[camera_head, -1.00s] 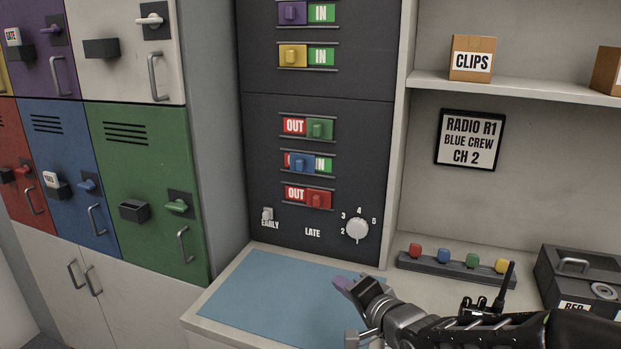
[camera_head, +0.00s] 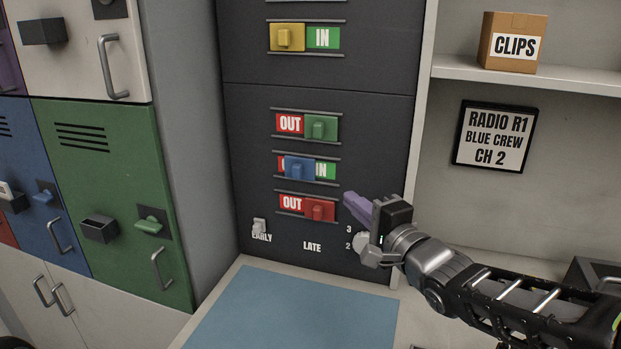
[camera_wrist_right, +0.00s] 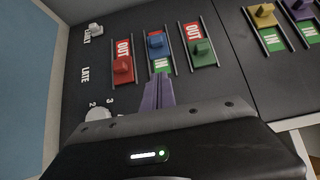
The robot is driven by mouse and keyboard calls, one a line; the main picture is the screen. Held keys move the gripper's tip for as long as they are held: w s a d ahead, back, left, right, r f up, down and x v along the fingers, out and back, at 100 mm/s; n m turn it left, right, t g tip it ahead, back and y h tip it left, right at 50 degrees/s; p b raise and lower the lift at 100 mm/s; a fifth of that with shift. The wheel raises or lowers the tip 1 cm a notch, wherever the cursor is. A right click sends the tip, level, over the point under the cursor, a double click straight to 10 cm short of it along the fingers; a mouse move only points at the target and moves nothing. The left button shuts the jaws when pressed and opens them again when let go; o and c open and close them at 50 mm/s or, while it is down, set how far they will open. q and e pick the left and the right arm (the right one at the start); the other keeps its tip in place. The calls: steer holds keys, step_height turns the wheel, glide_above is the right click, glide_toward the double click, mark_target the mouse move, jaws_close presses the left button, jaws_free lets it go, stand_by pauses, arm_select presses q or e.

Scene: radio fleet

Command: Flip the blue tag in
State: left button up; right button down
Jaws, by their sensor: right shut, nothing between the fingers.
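The blue tag (camera_head: 299,168) sits on its slider track on the dark panel, between the green row above and the red row below. A sliver of red shows at its left and a green IN patch (camera_head: 326,170) at its right. In the wrist view the blue tag (camera_wrist_right: 157,42) has the IN patch on the side nearer the gripper. My right gripper (camera_head: 358,207) is shut and empty, its purple fingers pointing at the panel, right of and below the blue tag. The fingers also show in the wrist view (camera_wrist_right: 160,92), near the track's IN end. My left gripper is out of view.
The green tag (camera_head: 319,130) and red tag (camera_head: 320,209) sit close above and below, both beside OUT. The yellow tag (camera_head: 288,37) shows IN. My gripper partly hides the dial (camera_head: 368,250). A switch (camera_head: 259,226) is at lower left. A blue mat (camera_head: 290,315) lies clear below.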

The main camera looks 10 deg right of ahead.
steer(key=p, duration=0.2)
glide_toward(302, 172)
steer(key=w+d, duration=0.2)
steer(key=w, duration=0.1)
steer(key=w+a+p, duration=0.1)
steer(key=w+a, duration=0.1)
steer(key=shift+w+a+r+p, duration=0.1)
steer(key=shift+a+r+p, duration=0.15)
steer(key=shift+p, duration=0.15)
steer(key=shift+w+a+f, duration=0.15)
steer(key=shift+w+a, duration=0.1)
steer(key=shift+a, duration=0.15)
